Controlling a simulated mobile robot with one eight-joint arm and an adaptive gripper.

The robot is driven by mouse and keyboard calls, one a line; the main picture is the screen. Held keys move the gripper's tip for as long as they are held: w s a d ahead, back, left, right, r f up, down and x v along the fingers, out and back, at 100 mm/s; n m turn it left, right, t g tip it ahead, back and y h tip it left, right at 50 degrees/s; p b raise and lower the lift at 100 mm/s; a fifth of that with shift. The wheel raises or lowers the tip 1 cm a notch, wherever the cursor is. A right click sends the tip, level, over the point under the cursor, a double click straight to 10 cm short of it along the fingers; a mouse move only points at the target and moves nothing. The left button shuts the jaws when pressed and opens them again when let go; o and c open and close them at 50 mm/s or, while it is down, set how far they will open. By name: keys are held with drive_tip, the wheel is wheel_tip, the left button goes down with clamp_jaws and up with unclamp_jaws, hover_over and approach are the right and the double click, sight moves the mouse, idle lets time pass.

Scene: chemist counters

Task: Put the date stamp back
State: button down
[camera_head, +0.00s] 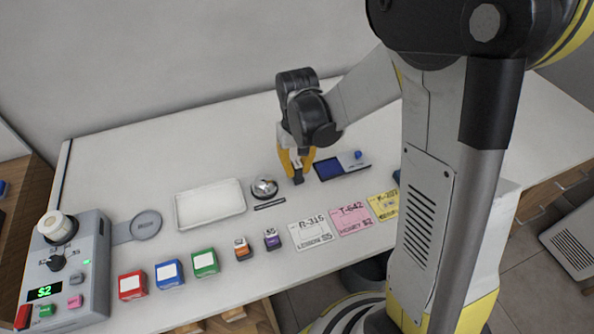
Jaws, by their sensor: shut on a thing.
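My gripper (297,170) has yellow fingers and points down over the counter, left of the ink pad. It is shut on a small dark object, which I take to be the date stamp (298,180); the fingers hide most of it. I cannot tell whether its lower end touches the counter. The blue ink pad (329,169) lies in a dark tray just right of the gripper, with a blue knob (358,154) on the grey part beside it. A round silver bell (264,187) stands just left of the gripper, with a dark strip (270,205) in front of it.
A white tray (210,224) lies left. Red (132,286), blue (169,274) and green (205,263) boxes, an orange (242,248) and a purple (272,239) small block, and several cards (310,234) line the front. A grey machine (87,283) stands far left. The back counter is clear.

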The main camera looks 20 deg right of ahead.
drive_tip(key=shift+r, duration=0.1)
drive_tip(key=c, duration=1.8)
unclamp_jaws()
drive_tip(key=shift+f, duration=0.25)
drive_tip(key=o, duration=0.4)
drive_tip(key=shift+r, duration=0.1)
